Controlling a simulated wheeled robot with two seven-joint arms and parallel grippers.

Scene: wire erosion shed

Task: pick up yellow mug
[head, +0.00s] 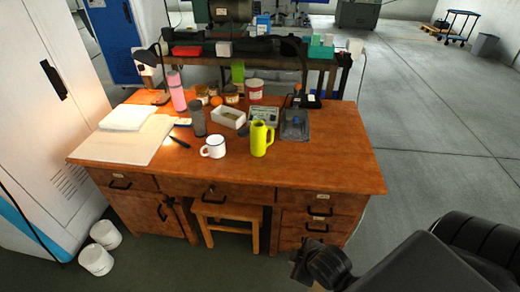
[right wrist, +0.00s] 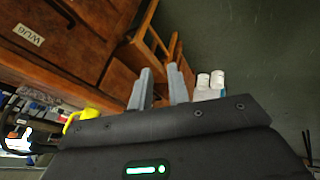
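The yellow mug (head: 258,140), tall and yellow-green with a handle on its right side, stands upright on the wooden desk (head: 330,170), right of a white mug (head: 214,147). Part of the yellow mug also shows at the left in the right wrist view (right wrist: 82,117). My right arm comes in at the lower right of the head view, in front of the desk and well away from the mug. In the right wrist view my right gripper (right wrist: 160,72) has its two grey fingers apart with nothing between them. My left gripper is not in view.
A pink bottle (head: 177,92), a dark grey cup (head: 198,118), a white box (head: 228,116) and a grey tray (head: 296,125) stand around the mugs. A stool (head: 228,215) is under the desk. The desk's right front top is clear.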

